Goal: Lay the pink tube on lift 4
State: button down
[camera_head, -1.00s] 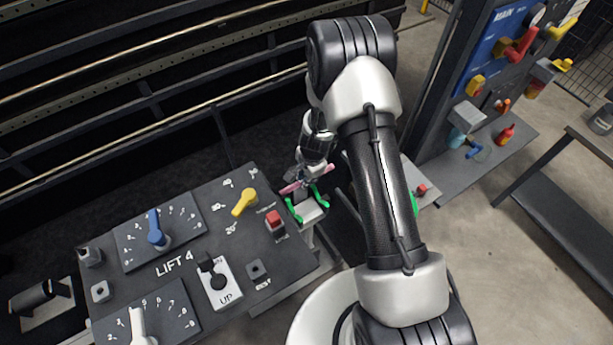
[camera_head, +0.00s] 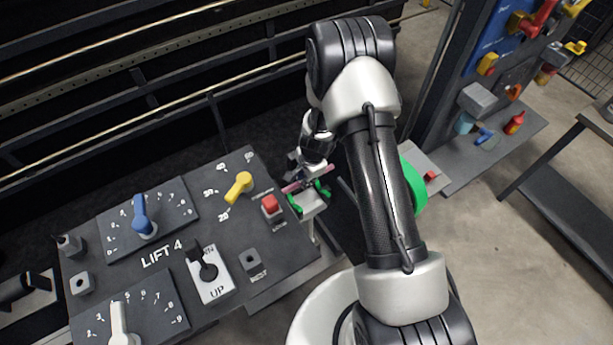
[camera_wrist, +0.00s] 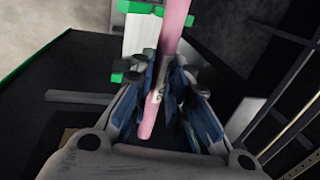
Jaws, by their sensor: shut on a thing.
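The pink tube (camera_head: 322,174) is held in my gripper (camera_head: 308,178), beside the Lift 4 panel (camera_head: 180,245). The lift's pale platform (camera_head: 313,204) has green holders, one on the left (camera_head: 294,203) and one on the right (camera_head: 322,189). In the head view the tube appears just behind and over these holders; I cannot tell whether it touches them. In the wrist view my gripper (camera_wrist: 165,88) is shut around the tube (camera_wrist: 172,40), which runs lengthwise between the fingers. The platform (camera_wrist: 141,36) and green parts (camera_wrist: 138,7) lie beyond, partly hidden by the fingers.
The panel carries a yellow knob (camera_head: 239,185), a blue knob (camera_head: 143,218), a red button (camera_head: 270,205) and a lever switch (camera_head: 206,265). Dark railings (camera_head: 130,80) stand behind. A green round part (camera_head: 413,185) shows right of my arm.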

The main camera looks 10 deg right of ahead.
jog(key=shift+f+b, duration=4.7)
jog(key=shift+f, duration=0.45)
jog(key=c, duration=1.5)
grip_release()
jog(key=shift+o, duration=0.2)
jog(key=shift+r, duration=0.1)
notch_tip(320, 180, up, 12)
jog(key=s, duration=0.2)
jog(key=shift+d, duration=0.4)
jog(key=shift+s+f, duration=0.1)
jog(key=shift+f, duration=0.1)
